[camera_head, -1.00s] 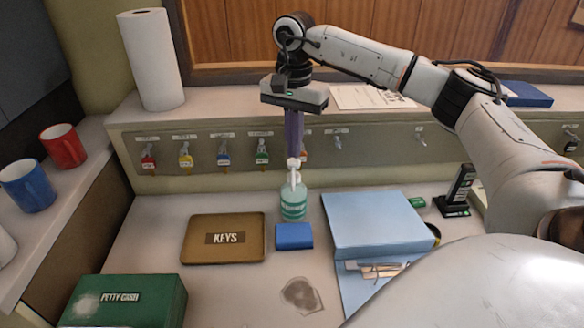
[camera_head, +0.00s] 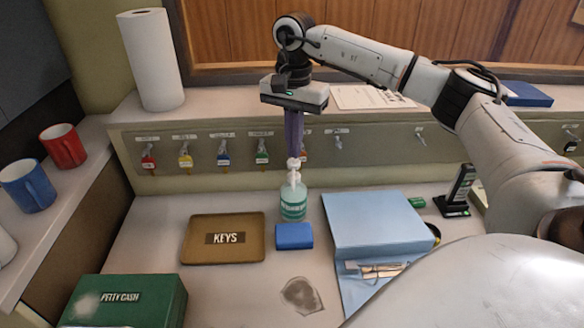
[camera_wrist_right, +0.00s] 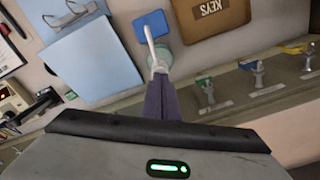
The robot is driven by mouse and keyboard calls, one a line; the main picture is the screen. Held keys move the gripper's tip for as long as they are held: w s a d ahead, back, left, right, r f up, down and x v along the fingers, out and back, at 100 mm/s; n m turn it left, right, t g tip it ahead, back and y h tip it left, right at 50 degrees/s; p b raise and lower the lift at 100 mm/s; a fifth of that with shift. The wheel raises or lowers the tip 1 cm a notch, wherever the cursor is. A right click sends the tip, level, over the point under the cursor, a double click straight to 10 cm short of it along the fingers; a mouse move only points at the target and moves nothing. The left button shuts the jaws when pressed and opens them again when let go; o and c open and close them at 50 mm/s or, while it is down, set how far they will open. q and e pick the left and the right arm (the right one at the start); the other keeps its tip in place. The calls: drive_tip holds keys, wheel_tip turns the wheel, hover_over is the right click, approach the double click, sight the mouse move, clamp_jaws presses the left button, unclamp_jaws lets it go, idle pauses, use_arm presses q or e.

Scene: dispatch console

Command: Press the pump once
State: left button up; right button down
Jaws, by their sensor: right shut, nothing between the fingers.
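The pump bottle (camera_head: 293,203) stands upright on the desk, green-tinted with a white pump head (camera_head: 293,170) on top. My right gripper (camera_head: 294,156) points straight down over it, its fingers shut and empty, with the tips at or just above the pump head. I cannot tell whether they touch. In the right wrist view the gripper fingers (camera_wrist_right: 161,98) reach to the white pump (camera_wrist_right: 153,52), and the bottle shows beneath it. My left gripper is not in view.
A blue sponge-like block (camera_head: 294,236) lies in front of the bottle. A brown KEYS tray (camera_head: 190,240) is to its left, and a blue binder (camera_head: 375,222) to its right. Keys hang on the panel behind. A green petty cash box (camera_head: 130,300) sits front left.

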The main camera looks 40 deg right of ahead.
drive_tip(key=shift+f, duration=0.1)
drive_tip(key=shift+s+f+b, duration=0.1)
drive_tip(key=shift+f+b, duration=0.5)
drive_tip(key=shift+f, duration=0.7)
drive_tip(key=shift+r+p, duration=1.15)
drive_tip(key=shift+r, duration=0.15)
